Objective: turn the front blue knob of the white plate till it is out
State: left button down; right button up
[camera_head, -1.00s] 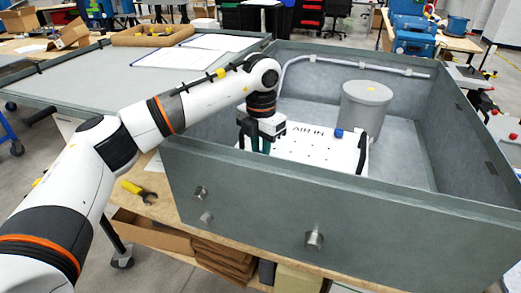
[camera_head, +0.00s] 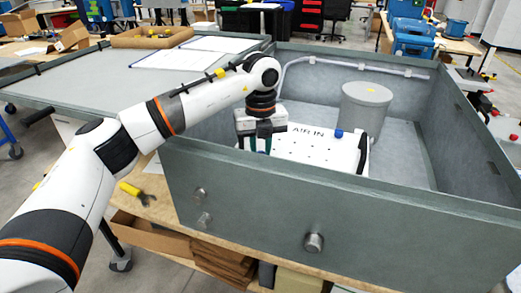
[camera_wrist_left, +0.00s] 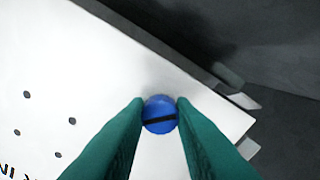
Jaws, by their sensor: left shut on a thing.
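The white plate (camera_head: 310,150), marked AIR IN, lies inside the grey box. In the left wrist view the front blue knob (camera_wrist_left: 160,115), round with a dark slot across it, sits near the edge of the white plate (camera_wrist_left: 90,75). My left gripper (camera_wrist_left: 160,104) is shut on this knob, one green finger on each side. In the head view my left gripper (camera_head: 260,147) reaches down over the box's front wall at the plate's left end; the wall and fingers hide the front knob there. Another blue knob (camera_head: 339,133) stands at the plate's far right corner. My right gripper is not in view.
The grey box (camera_head: 300,200) has high walls around the plate. A grey cylinder (camera_head: 366,108) stands behind the plate. A pale tube (camera_head: 345,62) runs along the back wall. The box floor right of the plate is clear.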

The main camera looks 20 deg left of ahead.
pick_arm(q)
jog(key=n, duration=0.4)
jog(key=shift+f+n, duration=0.25)
jog(key=shift+n, duration=0.05)
jog(key=n, duration=1)
jog(key=shift+n+b, duration=0.3)
jog(key=shift+n, duration=0.1)
jog(key=shift+d+n+p, duration=0.1)
jog(key=shift+n+p, duration=0.35)
jog(key=shift+n, duration=0.45)
jog(key=n+p, duration=0.2)
jog(key=p, duration=0.3)
jog(key=n+p, duration=0.2)
jog(key=p, duration=0.3)
jog(key=n+p, duration=0.3)
jog(key=p, duration=0.1)
jog(key=shift+r+p, duration=0.4)
jog(key=shift+f+n+p, duration=0.25)
jog(key=shift+n+p, duration=0.25)
jog(key=shift+p, duration=0.4)
jog(key=shift+f, duration=0.1)
jog(key=shift+f, duration=0.1)
